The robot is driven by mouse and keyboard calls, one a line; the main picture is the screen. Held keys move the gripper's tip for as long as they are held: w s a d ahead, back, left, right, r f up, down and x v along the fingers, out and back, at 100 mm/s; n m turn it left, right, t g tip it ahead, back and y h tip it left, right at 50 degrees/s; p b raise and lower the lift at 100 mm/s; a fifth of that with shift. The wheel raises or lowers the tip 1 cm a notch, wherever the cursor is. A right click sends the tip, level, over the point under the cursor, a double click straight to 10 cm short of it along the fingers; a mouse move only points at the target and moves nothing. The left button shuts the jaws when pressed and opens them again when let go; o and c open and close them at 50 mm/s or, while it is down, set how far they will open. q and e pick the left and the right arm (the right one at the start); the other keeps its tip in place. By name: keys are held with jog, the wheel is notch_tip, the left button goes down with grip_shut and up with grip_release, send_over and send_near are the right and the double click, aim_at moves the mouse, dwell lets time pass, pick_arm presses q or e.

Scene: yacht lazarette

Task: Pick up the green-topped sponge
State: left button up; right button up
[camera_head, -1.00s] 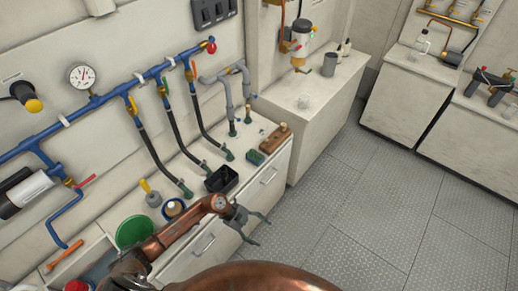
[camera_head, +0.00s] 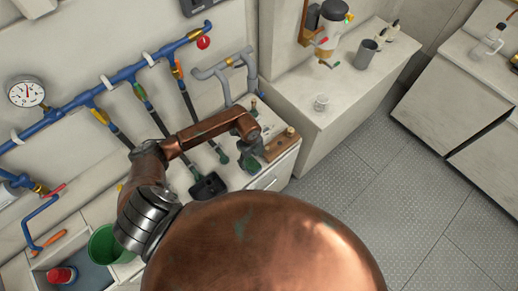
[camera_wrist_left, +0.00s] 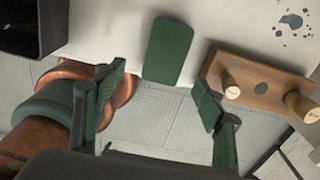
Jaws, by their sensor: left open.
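The green-topped sponge (camera_wrist_left: 168,50) lies flat on the white counter top near its edge in the left wrist view. My left gripper (camera_wrist_left: 158,92) is open, with its two green-padded fingers on either side of the sponge's near end and nothing between them gripped. The sponge looks just ahead of the fingertips. In the head view, my left gripper (camera_head: 249,150) hangs over the counter's right end, and it mostly hides the sponge there. My right gripper is not in view.
A wooden block with pegs (camera_wrist_left: 255,77) lies close to the right finger; it also shows in the head view (camera_head: 281,146). A black open tray (camera_head: 207,188) stands to the left. Hoses come down behind. Open floor (camera_head: 345,195) lies right of the counter.

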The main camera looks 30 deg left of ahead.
aim_at(251, 163)
pick_arm(q)
jog(key=shift+w+a, duration=0.2)
jog(key=shift+w, duration=0.1)
jog(key=shift+f, duration=0.25)
notch_tip(251, 163, down, 2)
jog(key=shift+a+f, duration=0.1)
jog(key=shift+f, duration=0.15)
jog(key=f, duration=0.1)
jog(key=f+p, duration=0.1)
jog(key=f, duration=0.1)
jog(key=shift+w+a+f, duration=0.2)
jog(key=shift+f, duration=0.5)
pick_arm(e)
jog(key=shift+s+d+r, duration=0.3)
jog(key=shift+s+r, duration=0.2)
jog(key=shift+s, duration=0.05)
jog(key=shift+a, duration=0.1)
pick_arm(q)
jog(key=c, duration=0.8)
pick_arm(e)
jog(key=shift+s+a, duration=0.15)
jog(key=shift+s, duration=0.35)
